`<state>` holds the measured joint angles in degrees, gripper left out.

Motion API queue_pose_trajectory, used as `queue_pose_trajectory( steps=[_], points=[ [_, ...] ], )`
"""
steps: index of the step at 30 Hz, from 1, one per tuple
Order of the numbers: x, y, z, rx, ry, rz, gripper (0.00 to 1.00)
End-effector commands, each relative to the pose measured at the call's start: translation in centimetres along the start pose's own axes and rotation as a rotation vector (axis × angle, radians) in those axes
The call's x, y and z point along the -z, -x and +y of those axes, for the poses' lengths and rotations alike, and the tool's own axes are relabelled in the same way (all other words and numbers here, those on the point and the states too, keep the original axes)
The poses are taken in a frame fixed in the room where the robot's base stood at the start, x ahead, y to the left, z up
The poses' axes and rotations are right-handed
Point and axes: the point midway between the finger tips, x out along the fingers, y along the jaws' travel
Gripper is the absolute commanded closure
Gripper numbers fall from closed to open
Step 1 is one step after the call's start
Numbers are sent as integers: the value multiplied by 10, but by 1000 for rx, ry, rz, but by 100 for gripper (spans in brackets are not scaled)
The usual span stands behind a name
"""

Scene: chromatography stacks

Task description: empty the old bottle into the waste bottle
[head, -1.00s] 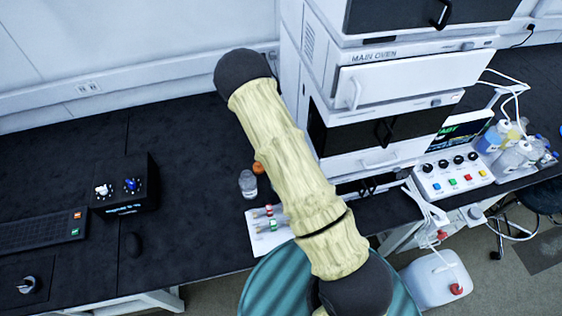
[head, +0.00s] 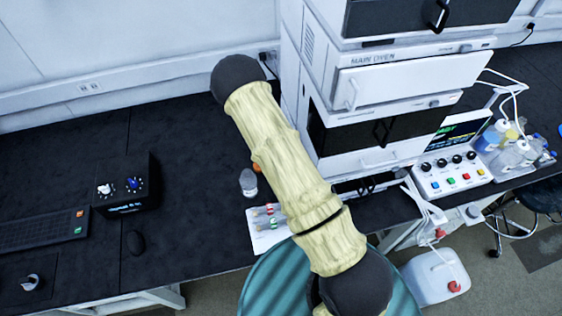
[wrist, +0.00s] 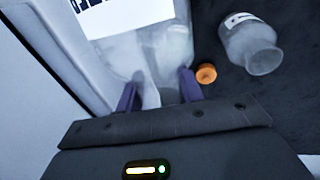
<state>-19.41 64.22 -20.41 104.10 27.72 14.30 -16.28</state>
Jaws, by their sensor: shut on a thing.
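My gripper (wrist: 160,88) shows in the wrist view with its two purple fingers shut on a clear bottle (wrist: 165,48) with a white printed label. Its top and bottom run out of clear view. A smaller clear bottle (wrist: 252,45) with a small label is at the upper right, apart from my fingers. An orange cap (wrist: 206,73) lies on the black bench between them. In the head view a small clear bottle (head: 248,183) stands on the bench, with the orange cap (head: 257,168) partly behind my arm. My arm hides the gripper there. Which bottle is the waste bottle is unclear.
A stack of white oven modules (head: 400,85) stands right of my arm. A sheet with small coloured-cap vials (head: 268,225) lies near the bench edge. A control box (head: 450,175) and several bottles (head: 515,145) are at the right. A white canister (head: 432,278) stands on the floor.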

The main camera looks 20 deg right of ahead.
Motion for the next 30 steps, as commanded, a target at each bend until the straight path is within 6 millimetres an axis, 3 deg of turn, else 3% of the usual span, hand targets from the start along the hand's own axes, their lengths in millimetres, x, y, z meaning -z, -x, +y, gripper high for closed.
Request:
queue_pose_trajectory(
  steps=[30],
  points=[
    [2, 0, 0, -1, 39, -195, 100]
  ],
)
